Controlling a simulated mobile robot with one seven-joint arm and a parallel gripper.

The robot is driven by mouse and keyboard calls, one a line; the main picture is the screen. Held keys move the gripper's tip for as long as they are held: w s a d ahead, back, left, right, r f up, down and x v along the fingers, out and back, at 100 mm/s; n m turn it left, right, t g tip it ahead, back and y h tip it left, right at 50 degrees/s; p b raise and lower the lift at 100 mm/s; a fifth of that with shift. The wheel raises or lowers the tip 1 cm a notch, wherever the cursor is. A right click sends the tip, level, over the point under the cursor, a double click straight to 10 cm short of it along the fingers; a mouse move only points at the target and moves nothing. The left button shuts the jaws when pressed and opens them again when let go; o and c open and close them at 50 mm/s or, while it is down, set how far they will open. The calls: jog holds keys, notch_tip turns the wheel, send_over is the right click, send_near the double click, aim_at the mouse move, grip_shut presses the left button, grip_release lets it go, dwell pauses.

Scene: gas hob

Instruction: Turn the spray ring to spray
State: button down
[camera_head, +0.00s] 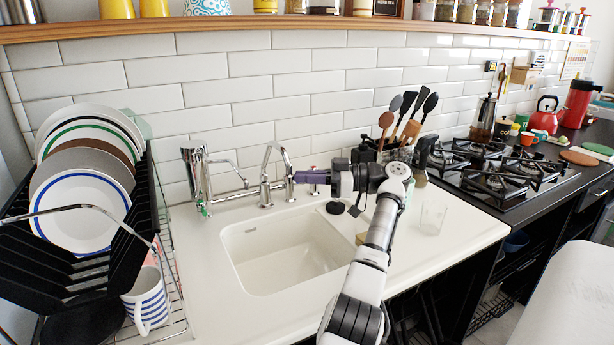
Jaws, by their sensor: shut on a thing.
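The chrome tap (274,150) stands behind the white sink, its thin arched spout curving down on the right side. My gripper (296,177) reaches in from the right, with its purple fingers at the lower right end of the arch. The fingers are shut on the spray ring there. They mostly hide the ring, and its setting cannot be read.
The white sink (235,262) lies in front of the tap. A chrome cylinder fixture (194,160) stands to the left. A dish rack (165,215) with plates is at far left.

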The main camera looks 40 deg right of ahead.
jog(key=shift+w+a+g, duration=0.1)
jog(key=shift+w+g, duration=0.05)
jog(key=shift+g, duration=0.15)
dwell(0.4)
jog(key=c, duration=1.6)
grip_release()
jog(key=shift+f, duration=0.1)
